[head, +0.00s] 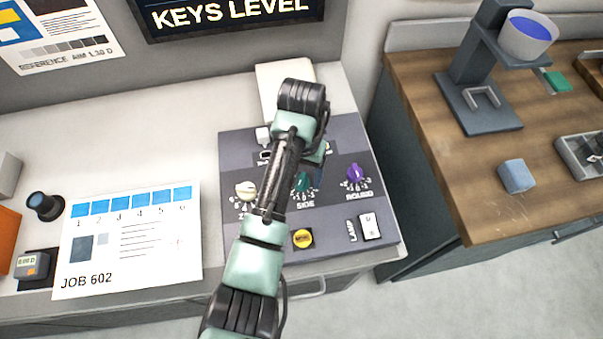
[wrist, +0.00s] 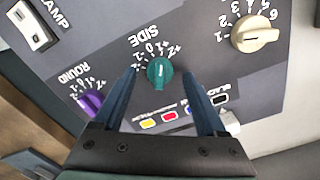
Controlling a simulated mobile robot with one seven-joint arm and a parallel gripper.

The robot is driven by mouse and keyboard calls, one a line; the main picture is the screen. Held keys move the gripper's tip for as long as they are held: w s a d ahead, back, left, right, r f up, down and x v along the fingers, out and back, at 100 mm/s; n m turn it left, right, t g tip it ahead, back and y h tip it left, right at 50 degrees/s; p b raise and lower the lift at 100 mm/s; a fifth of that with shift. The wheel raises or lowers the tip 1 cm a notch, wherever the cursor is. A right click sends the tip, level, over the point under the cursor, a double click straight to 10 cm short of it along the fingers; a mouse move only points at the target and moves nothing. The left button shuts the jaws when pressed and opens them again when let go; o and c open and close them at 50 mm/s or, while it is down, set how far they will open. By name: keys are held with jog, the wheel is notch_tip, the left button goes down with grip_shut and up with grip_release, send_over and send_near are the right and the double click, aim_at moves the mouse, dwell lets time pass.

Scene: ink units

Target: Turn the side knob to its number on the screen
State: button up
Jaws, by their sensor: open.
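The side knob is teal, on the dark panel (head: 350,218) below the arm's wrist, and shows in the head view (head: 303,181) just above its SIDE label. In the wrist view the knob (wrist: 160,74) lies between the two fingertips of my gripper (wrist: 158,80), with a gap to each. The fingers are open and hold nothing. The knob's pale mark faces roughly the middle of its small number scale; the exact value is not readable. The screen (head: 232,14) is cut off at the top; "KEYS LEVEL" shows and no side number is visible.
A cream knob (wrist: 255,32) and a purple knob (wrist: 90,102) flank the teal one. The panel also has a lamp switch (head: 369,226), a yellow button (head: 303,239) and coloured keys (wrist: 169,116). A job sheet (head: 128,240) lies left of the panel.

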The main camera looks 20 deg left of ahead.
notch_tip(320, 180, up, 12)
jog(key=p, duration=0.6)
dwell(0.4)
